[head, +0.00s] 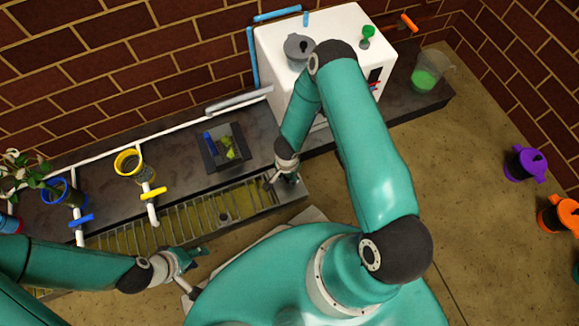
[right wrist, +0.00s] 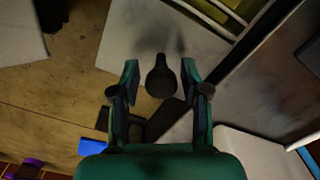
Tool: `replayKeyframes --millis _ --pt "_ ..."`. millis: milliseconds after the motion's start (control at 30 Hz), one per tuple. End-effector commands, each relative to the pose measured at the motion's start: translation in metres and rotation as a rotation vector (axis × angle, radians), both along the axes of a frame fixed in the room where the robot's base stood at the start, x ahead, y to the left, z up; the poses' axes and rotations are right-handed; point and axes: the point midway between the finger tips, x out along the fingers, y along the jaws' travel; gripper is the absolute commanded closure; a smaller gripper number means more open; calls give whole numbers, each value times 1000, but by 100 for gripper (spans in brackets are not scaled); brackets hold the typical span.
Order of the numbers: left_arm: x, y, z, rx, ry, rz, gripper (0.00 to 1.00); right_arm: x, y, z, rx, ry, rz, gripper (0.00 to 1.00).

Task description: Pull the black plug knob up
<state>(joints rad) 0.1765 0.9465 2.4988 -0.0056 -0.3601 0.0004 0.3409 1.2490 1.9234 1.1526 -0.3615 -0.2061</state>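In the right wrist view a black knob (right wrist: 160,78) with a rounded end shows between the two fingers of my right gripper (right wrist: 159,83). The fingers are apart, with a gap on each side of the knob, so the gripper is open and not touching it. In the head view my right gripper (head: 282,180) is low at the right end of the slatted trough (head: 190,214); I cannot make out the knob there. My left gripper (head: 198,272) is in front of the trough, its fingers spread and nothing seen between them.
A white box (head: 347,30) stands behind my right arm, with a grey-lidded thing (head: 299,48) on top. A dark tray (head: 222,148), a yellow-rimmed pot (head: 130,166) and a blue-rimmed pot (head: 61,194) line the ledge. A purple mug (head: 524,163) is at far right.

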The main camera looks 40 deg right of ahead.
Motion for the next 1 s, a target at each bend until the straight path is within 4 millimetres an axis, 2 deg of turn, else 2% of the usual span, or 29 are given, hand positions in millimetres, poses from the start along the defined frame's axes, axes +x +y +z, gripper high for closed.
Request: replayKeyframes --millis 33,167,433,1000 --pt "0 0 0 0 0 0 60 0 0 0 0 0 0 68" --pt "0 0 0 0 0 0 60 0 0 0 0 0 0 90" --pt "0 0 2 0 0 0 60 -1 0 2 -1 2 -1 90" --pt "0 0 18 0 0 0 60 -3 -1 19 -1 5 -3 90"
